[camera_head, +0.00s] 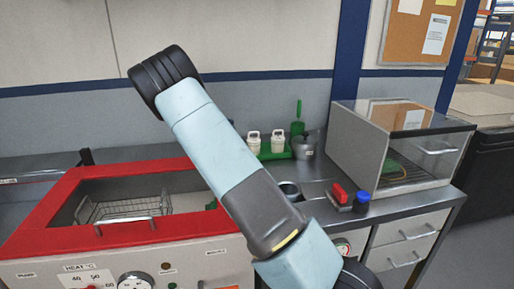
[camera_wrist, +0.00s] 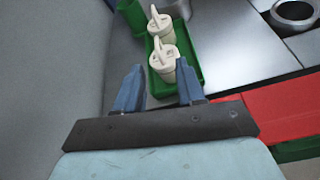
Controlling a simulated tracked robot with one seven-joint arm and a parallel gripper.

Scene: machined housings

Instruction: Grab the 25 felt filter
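No label reading 25 shows, so I cannot tell for sure which thing is the felt filter. Two off-white lidded pieces with raised handles, one left (camera_head: 254,141) and one right (camera_head: 278,141), stand upright in a green tray (camera_head: 265,157) on the back of the counter. In the wrist view the nearer white piece (camera_wrist: 164,62) is just beyond my fingertips, and the other (camera_wrist: 160,25) stands behind it. My gripper (camera_wrist: 158,70) is open, with its two blue fingers apart and nothing seen between them. My fingers are not visible in the head view, where my arm crosses the middle.
A red-rimmed heated bath (camera_head: 40,232) with a wire basket (camera_head: 128,208) is at left. A grey pot (camera_head: 304,149), green scoop (camera_head: 298,122), metal cup (camera_head: 290,190), red block (camera_head: 339,193) and blue-capped bottle (camera_head: 361,203) stand nearby. A clear-fronted cabinet (camera_head: 357,143) is at right.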

